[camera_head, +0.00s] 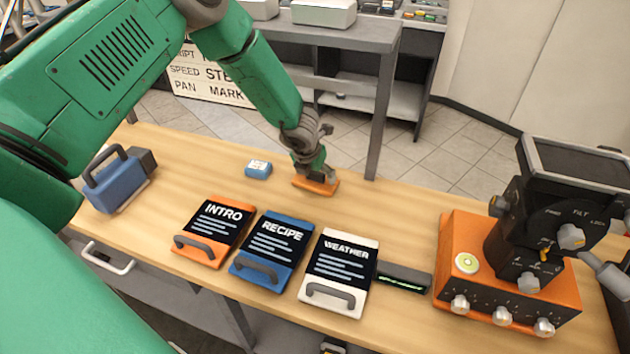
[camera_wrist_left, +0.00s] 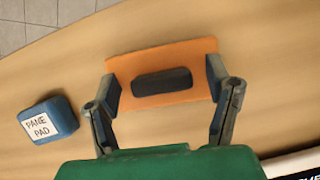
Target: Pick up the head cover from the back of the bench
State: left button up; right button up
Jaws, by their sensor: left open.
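The head cover, a flat orange plate (camera_head: 316,186) with a dark handle, lies at the back edge of the bench. In the left wrist view the orange plate (camera_wrist_left: 135,68) carries its dark handle (camera_wrist_left: 161,82) in the middle. My left gripper (camera_head: 314,174) is right over it, pointing down, and hides most of it in the head view. In the left wrist view my left gripper (camera_wrist_left: 163,86) is open, with one finger on each side of the handle and gaps between. My right gripper is not in view.
A small blue pane pad (camera_head: 258,169) lies left of the cover, labelled in the wrist view (camera_wrist_left: 48,120). Intro (camera_head: 212,232), recipe (camera_head: 271,249) and weather (camera_head: 340,272) cards line the front. A blue handled block (camera_head: 115,182) stands left; an orange control box (camera_head: 470,285) stands right.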

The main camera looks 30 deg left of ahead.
pick_arm(q)
jog(key=shift+d+r, duration=0.1)
jog(key=shift+d, duration=0.1)
jog(key=c, duration=1.2)
jog(key=shift+a, duration=0.15)
jog(key=shift+c, duration=0.2)
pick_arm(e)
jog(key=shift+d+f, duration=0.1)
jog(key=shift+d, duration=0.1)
pick_arm(q)
jog(key=shift+s+a, duration=0.1)
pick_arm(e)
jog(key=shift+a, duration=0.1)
pick_arm(q)
jog(key=shift+a, duration=0.1)
